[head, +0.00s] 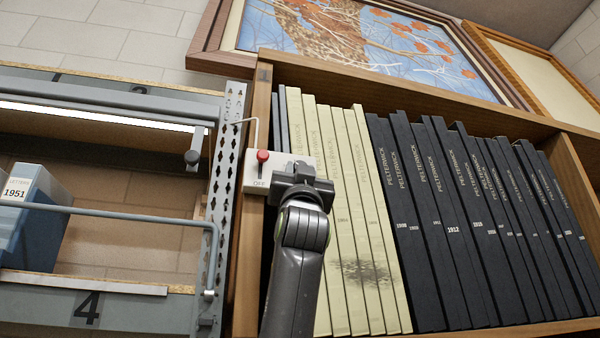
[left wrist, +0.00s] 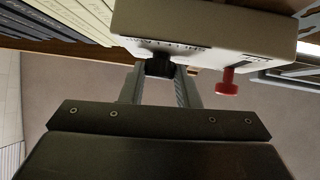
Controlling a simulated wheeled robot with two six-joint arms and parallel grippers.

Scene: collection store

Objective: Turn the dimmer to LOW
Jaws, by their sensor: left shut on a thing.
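The dimmer is a white box (head: 254,184) on the upright at the left end of the wooden bookcase. A red knob (head: 262,156) stands out from it, with the word OFF below. In the left wrist view, the box (left wrist: 205,28) is close above my fingers, with a black knob (left wrist: 160,67) and the red knob (left wrist: 228,80) on its underside as pictured. My left gripper (left wrist: 160,76) is shut on the black knob. In the head view, my left gripper (head: 303,174) covers the right part of the box and hides the black knob. The dial markings are not readable. My right gripper is not in view.
Cream volumes (head: 345,230) and black volumes (head: 470,220) fill the shelf right beside my arm. At left, a metal rack (head: 225,170) carries a lit strip lamp (head: 100,114), a rail (head: 120,214) and a blue 1951 box (head: 35,225). Framed pictures (head: 350,40) stand above the bookcase.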

